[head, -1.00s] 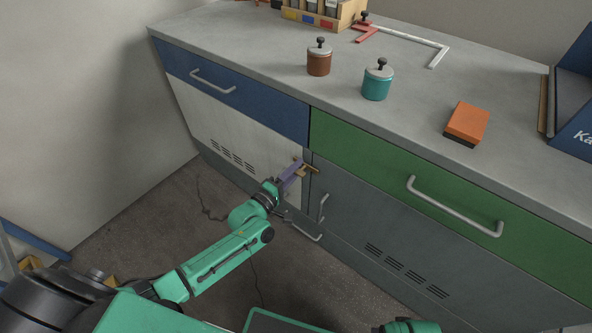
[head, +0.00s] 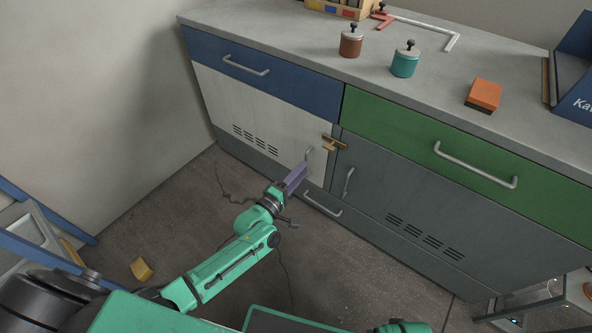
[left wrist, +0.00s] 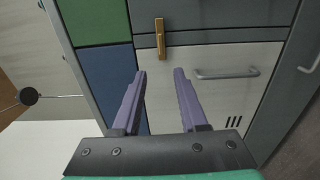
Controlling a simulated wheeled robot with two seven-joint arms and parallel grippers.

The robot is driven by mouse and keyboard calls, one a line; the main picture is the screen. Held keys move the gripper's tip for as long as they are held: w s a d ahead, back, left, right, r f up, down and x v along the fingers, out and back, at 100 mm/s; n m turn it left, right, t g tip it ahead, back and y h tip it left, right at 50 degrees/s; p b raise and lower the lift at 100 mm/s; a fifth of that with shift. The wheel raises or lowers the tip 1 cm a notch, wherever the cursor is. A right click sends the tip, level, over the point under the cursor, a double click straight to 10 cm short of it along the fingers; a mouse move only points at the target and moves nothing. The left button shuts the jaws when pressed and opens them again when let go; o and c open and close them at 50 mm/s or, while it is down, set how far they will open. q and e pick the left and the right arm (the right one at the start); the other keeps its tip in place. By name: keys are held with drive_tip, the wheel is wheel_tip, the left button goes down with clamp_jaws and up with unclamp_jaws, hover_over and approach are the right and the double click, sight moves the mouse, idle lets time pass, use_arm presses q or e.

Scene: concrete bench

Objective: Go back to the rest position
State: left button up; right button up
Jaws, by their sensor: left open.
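My left gripper (head: 300,176) is open and empty, low in front of the cupboard. Its two purple fingers stand apart in the left wrist view (left wrist: 160,74). Past the fingertips is a brass-coloured latch (head: 335,143), also seen in the left wrist view (left wrist: 159,38). It lies across the seam between the white door (head: 265,125) and the grey front, apart from the fingers. The white door looks closed. My right gripper is not in view.
Blue and green drawers with bar handles (head: 474,166) sit above the doors. The bench top (head: 300,28) holds a brown jar (head: 351,42), a teal jar (head: 405,61) and an orange block (head: 484,95). Dark floor (head: 190,215) is open at left; a yellow piece (head: 142,269) lies there.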

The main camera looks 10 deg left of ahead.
use_arm(q)
drive_tip(key=s+a+f+m+g+y, duration=0.1)
drive_tip(key=s+a+f+m+g, duration=0.1)
drive_tip(key=s+f+m+g, duration=0.5)
drive_tip(key=s+a+f+m+g+y, duration=0.15)
drive_tip(key=s+f, duration=0.35)
drive_tip(key=f, duration=0.6)
drive_tip(key=s+a+f+m+g+y, duration=0.25)
drive_tip(key=s+a+f, duration=0.2)
drive_tip(key=s, duration=0.35)
drive_tip(key=s+a+f+m+g+y, duration=0.1)
drive_tip(key=s+a+f+m+g, duration=0.3)
drive_tip(key=s, duration=0.5)
drive_tip(key=s+a+r+p, duration=0.1)
drive_tip(key=s+r+p, duration=0.4)
drive_tip(key=p, duration=0.5)
drive_tip(key=s+a+r+m+p, duration=0.1)
drive_tip(key=s+r+p, duration=0.4)
drive_tip(key=s+p, duration=0.4)
drive_tip(key=shift+a+g+y+p, duration=0.2)
drive_tip(key=shift+g+y+p, duration=0.15)
drive_tip(key=shift+p, duration=0.65)
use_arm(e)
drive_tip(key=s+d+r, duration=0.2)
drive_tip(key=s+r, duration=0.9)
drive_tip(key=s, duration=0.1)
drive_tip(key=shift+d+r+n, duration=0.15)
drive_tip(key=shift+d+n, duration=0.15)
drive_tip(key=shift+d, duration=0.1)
